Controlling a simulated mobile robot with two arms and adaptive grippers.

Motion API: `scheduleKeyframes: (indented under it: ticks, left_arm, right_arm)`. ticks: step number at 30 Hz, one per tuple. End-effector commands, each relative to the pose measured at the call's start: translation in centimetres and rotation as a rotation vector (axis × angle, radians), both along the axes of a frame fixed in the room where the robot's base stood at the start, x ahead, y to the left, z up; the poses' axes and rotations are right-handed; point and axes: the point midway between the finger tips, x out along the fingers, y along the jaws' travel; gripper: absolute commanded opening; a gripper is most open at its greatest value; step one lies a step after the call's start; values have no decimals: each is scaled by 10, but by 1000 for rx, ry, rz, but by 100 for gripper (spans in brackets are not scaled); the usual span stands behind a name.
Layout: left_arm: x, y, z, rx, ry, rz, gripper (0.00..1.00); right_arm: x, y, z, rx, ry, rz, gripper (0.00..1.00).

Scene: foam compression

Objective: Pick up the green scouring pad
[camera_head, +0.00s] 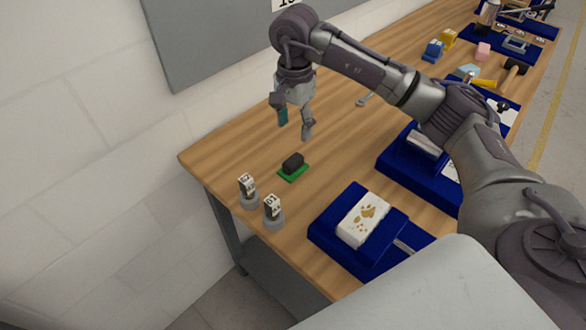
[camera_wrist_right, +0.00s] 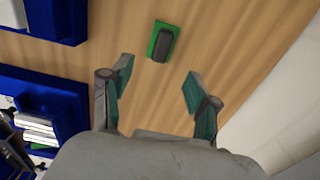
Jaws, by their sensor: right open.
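The green scouring pad (camera_head: 284,176) lies flat on the wooden table near its left end, with a dark block (camera_head: 293,162) on top of it. In the right wrist view the green pad (camera_wrist_right: 153,50) shows as a rim around the dark block (camera_wrist_right: 164,44), ahead of the fingertips. My right gripper (camera_head: 294,131) is open and empty above the table, behind the pad in the head view and apart from it. In the wrist view its two fingers (camera_wrist_right: 157,82) stand wide apart with bare table between them. My left gripper is not in view.
Two small grey cylinders with labelled tops (camera_head: 249,196) (camera_head: 273,216) stand near the table's left front edge. A blue tray (camera_head: 325,226) holds a white block with brown spots (camera_head: 363,219). Another blue tray (camera_head: 394,165) lies under my right arm. Table around the pad is clear.

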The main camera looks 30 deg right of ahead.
Motion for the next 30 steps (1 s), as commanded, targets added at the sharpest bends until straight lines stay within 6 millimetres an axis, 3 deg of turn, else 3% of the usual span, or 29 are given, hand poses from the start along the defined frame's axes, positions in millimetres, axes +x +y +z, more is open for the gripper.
scheduleKeyframes:
  ticks: [9, 16, 22, 30]
  left_arm:
    - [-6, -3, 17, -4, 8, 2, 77]
    - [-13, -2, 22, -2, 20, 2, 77]
    - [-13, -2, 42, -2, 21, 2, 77]
    - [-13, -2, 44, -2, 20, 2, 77]
  right_arm:
    - [-1, 0, -58, 0, 4, -1, 60]
    - [0, 0, -75, 0, 2, 1, 60]
    - [3, 1, -101, 0, 6, -1, 60]
    - [5, 1, -125, -1, 0, 1, 60]
